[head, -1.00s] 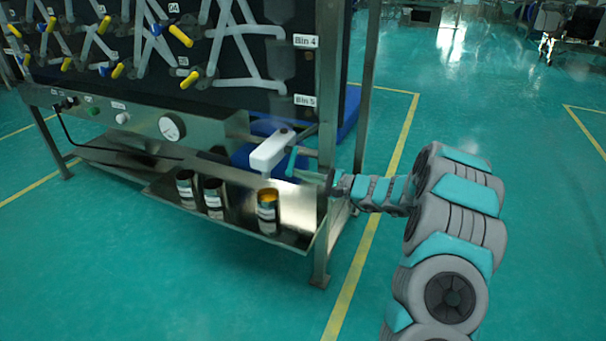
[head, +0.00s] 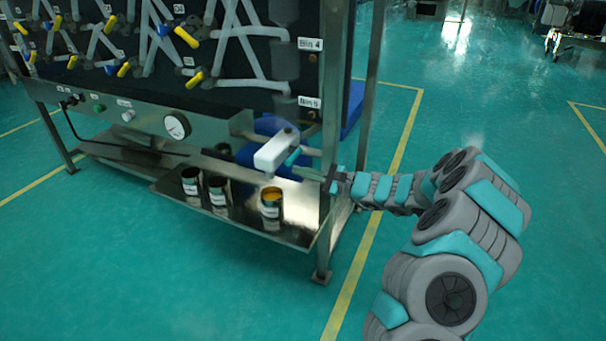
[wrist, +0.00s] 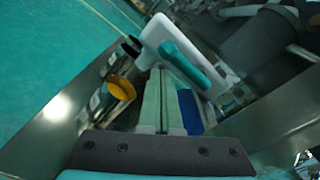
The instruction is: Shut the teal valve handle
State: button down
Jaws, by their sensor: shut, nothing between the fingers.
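The teal valve handle (wrist: 193,66) is a short rounded bar on a white valve body (wrist: 153,35) in the wrist view. In the head view the handle (head: 293,156) is small at the right end of the white body (head: 272,150), under the sieve's right side. My gripper (wrist: 156,72) is shut and empty, its pale green fingers together. The fingertips are close to the white body, just left of the handle in the wrist view. I cannot tell whether they touch it. In the head view my gripper (head: 297,169) reaches in from the right, just below the handle.
Open cans (head: 271,203) stand on a metal shelf (head: 250,228) below the valve; one with orange contents (wrist: 121,89) shows in the wrist view. A steel frame post (head: 328,220) stands close by my wrist. The floor to the right is clear.

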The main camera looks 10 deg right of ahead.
jog(key=shift+s+a+r, duration=0.1)
jog(key=shift+s+r, duration=0.05)
jog(key=shift+r, duration=0.2)
dwell(0.5)
